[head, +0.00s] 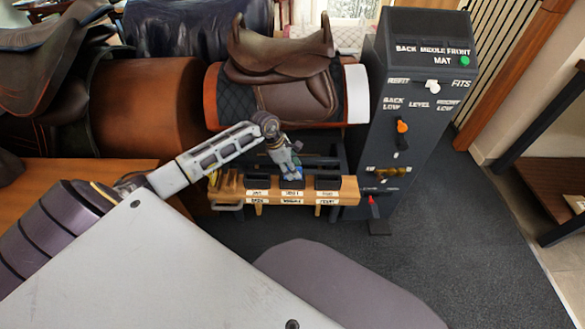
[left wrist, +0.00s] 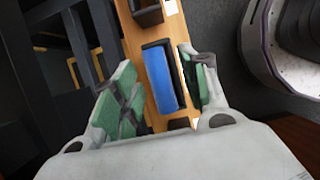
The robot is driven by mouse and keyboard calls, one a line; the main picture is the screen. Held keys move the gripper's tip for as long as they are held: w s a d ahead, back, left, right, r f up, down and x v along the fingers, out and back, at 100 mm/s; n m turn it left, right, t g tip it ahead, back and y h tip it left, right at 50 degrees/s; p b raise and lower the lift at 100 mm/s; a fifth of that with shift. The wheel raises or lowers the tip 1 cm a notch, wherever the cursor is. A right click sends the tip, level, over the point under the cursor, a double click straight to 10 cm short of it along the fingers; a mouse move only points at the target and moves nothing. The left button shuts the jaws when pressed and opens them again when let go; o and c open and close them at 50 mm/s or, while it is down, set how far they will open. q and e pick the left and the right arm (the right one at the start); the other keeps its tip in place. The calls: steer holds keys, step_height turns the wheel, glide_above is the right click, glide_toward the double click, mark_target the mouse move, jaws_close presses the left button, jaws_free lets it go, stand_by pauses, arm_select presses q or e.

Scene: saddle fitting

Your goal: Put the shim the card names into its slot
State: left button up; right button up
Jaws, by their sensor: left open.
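My left gripper (head: 287,164) is over the middle black holder (head: 292,184) on a narrow wooden bench. In the left wrist view its open green-padded fingers (left wrist: 158,84) stand on either side of a blue shim (left wrist: 163,84). The blue shim lies in a black holder (left wrist: 178,62) and also shows below the gripper in the head view (head: 291,174). I cannot tell whether the fingers touch it. A brown saddle (head: 280,55) sits on a dark quilted pad on a stand behind the bench. I cannot make out a card naming a shim. My right gripper is not in view.
Black holders stand left (head: 257,182) and right (head: 327,183) of the middle one; the bench labels are too small to read. A dark grey panel (head: 420,75) with a green button, an orange knob and a red lever stands to the right.

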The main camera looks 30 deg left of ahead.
arm_select(q)
steer(key=v, duration=1.2)
stand_by(0.3)
stand_by(0.8)
steer(key=shift+s+f, duration=0.1)
steer(key=shift+s, duration=0.05)
